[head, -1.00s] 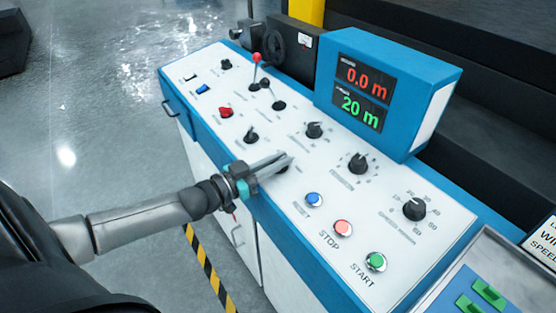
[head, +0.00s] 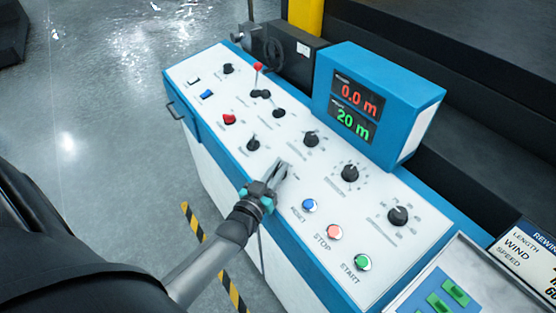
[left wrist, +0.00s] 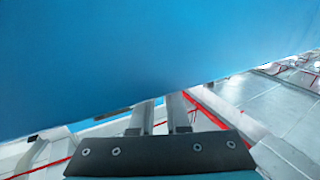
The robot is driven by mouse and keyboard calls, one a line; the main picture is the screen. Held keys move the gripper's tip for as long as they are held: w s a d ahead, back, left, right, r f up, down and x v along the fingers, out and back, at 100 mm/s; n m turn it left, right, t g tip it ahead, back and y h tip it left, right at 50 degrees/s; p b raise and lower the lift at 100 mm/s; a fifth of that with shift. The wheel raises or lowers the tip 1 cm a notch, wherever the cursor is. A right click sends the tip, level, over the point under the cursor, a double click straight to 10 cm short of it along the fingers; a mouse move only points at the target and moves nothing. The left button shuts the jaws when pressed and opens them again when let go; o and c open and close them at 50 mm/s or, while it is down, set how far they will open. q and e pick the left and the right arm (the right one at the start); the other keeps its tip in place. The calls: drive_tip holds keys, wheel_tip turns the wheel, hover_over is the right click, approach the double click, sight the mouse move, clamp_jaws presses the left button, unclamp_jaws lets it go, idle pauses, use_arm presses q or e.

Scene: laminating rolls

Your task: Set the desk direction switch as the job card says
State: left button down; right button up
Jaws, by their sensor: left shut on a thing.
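The desk's sloped white panel (head: 262,190) carries a row of knobs and switches. My left gripper (head: 281,168) is over the panel's near middle, left of the blue RESET button, its fingers shut on a small control there, which looks like the direction switch. The fingers hide that switch, so its setting cannot be told. In the left wrist view the two fingers (left wrist: 166,112) reach toward a large blue surface; their tips are hidden. The job card (head: 528,256) at the right edge shows REWIND, LENGTH, WIND and SPEED, its values cut off. My right gripper is not in view.
RESET (head: 310,205), STOP (head: 334,232) and START (head: 363,262) buttons lie right of the gripper. Black knobs (head: 349,173) and a red-tipped lever (head: 258,68) stand nearby. A blue display box (head: 380,95) rises behind, reading 0.0 m and 20 m.

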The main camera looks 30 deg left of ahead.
use_arm(q)
drive_tip(key=shift+d+n+g+y+p, duration=0.1)
drive_tip(key=shift+n+g+y+p, duration=0.35)
drive_tip(key=shift+n+y, duration=0.55)
drive_tip(key=shift+n+g+y+p, duration=0.25)
drive_tip(key=shift+n+y+p, duration=0.5)
drive_tip(key=shift+y, duration=0.45)
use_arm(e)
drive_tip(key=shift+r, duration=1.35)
use_arm(q)
drive_tip(key=shift+n+y, duration=0.35)
drive_tip(key=shift+y, duration=0.05)
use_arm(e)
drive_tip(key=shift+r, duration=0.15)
use_arm(q)
drive_tip(key=c, duration=0.9)
unclamp_jaws()
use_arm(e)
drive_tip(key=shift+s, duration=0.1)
